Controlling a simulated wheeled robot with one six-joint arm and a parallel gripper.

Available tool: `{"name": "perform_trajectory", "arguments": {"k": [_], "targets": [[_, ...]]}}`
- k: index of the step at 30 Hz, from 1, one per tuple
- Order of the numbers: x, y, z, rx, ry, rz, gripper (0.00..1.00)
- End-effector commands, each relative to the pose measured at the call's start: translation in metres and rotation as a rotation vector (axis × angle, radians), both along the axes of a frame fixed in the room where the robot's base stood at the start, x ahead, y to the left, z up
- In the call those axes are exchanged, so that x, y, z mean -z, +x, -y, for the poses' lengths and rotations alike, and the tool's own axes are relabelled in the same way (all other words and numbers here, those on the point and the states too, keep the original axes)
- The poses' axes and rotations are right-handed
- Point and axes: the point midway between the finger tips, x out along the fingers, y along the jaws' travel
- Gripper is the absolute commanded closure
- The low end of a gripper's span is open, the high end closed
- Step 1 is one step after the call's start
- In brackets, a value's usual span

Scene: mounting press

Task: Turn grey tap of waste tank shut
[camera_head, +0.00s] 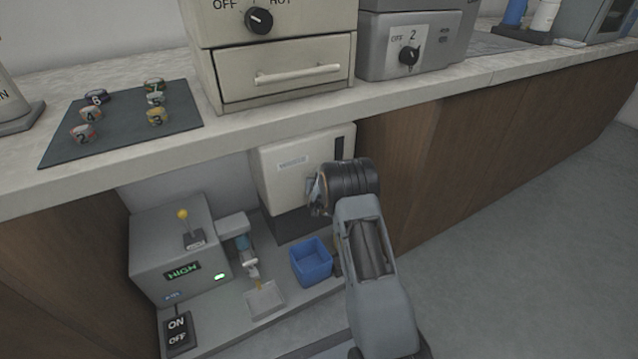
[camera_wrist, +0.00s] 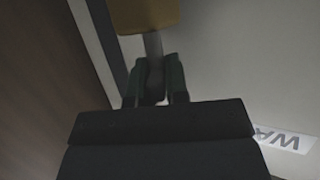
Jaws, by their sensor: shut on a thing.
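The waste tank (camera_head: 285,165) is an off-white box with a small label and a dark vertical strip, under the counter in the head view. In the wrist view its pale front (camera_wrist: 240,60) carries a label starting "WA", seen upside down. My gripper (camera_wrist: 155,88) has its two dark fingers shut on the grey tap (camera_wrist: 153,45), whose stem runs up to a brownish-yellow block (camera_wrist: 145,14). The fingers hide much of the tap. In the head view, my gripper (camera_head: 314,188) is at the tank's front, and my wrist hides the tap.
A blue bin (camera_head: 312,262) stands below the tank, close to my arm. A grey machine (camera_head: 172,250) reading "HIGH" and a small tray (camera_head: 265,300) are to the left. The counter edge (camera_head: 240,132) overhangs the tank. A brown cabinet panel (camera_head: 400,170) is to the right.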

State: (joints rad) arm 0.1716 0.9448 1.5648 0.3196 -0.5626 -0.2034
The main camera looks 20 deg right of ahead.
Motion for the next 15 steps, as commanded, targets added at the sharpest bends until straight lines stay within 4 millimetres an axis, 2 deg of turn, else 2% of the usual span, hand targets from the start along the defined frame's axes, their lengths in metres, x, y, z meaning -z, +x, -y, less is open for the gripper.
{"name": "perform_trajectory", "arguments": {"k": [7, 15], "targets": [[-0.0057, 0.0007, -0.0032, 0.223, 0.000, -0.002, 1.00], [-0.0031, 0.0013, -0.0026, 0.472, -0.001, 0.000, 1.00]]}}
